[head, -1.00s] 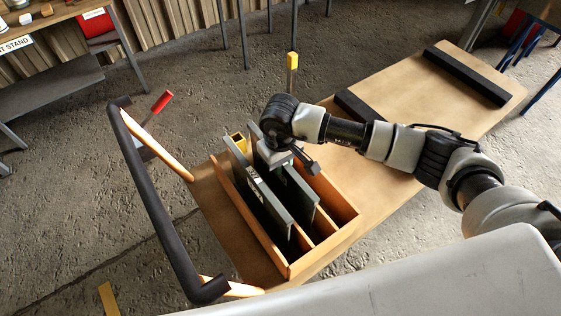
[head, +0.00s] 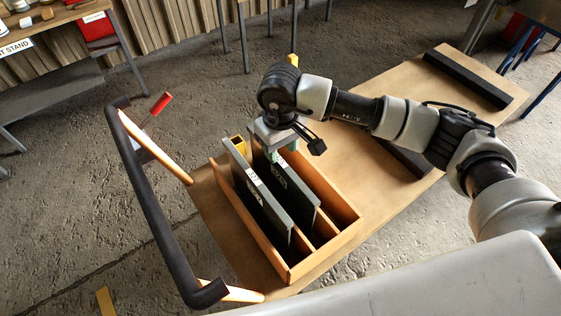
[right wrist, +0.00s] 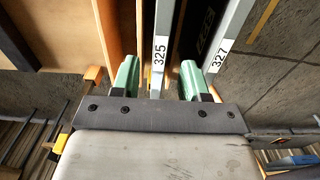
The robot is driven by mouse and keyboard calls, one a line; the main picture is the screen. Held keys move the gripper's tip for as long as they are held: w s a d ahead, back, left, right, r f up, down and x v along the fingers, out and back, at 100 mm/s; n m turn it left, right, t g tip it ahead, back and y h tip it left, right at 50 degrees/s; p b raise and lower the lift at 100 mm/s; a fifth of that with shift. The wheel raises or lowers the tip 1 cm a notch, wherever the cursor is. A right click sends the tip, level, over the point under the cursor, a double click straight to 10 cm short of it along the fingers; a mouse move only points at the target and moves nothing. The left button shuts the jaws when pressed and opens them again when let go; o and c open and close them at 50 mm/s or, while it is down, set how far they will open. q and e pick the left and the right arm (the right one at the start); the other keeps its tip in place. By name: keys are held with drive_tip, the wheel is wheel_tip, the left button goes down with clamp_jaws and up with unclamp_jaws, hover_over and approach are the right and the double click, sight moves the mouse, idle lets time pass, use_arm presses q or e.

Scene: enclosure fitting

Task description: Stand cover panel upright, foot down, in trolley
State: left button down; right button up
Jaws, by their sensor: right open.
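Two dark cover panels with light grey edges stand upright in slots of the wooden rack (head: 336,240) on the trolley (head: 395,190). The right one (head: 294,196), labelled 325, also shows in the right wrist view (right wrist: 161,47). The left one (head: 262,205), labelled 327, shows at the right there (right wrist: 226,40). My right gripper (head: 284,155) is open just above the top edge of panel 325. In the right wrist view its green fingers (right wrist: 159,78) are on either side of that edge, with gaps. The panels' lower ends are hidden in the rack. My left gripper is out of view.
The rack's right slot is empty. The trolley's black handle (head: 150,190) rises at the left. Tables stand at the back.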

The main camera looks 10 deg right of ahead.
wheel_tip(320, 180, up, 5)
drive_tip(key=shift+r+b, duration=0.1)
drive_tip(key=shift+b, duration=0.2)
idle(0.4)
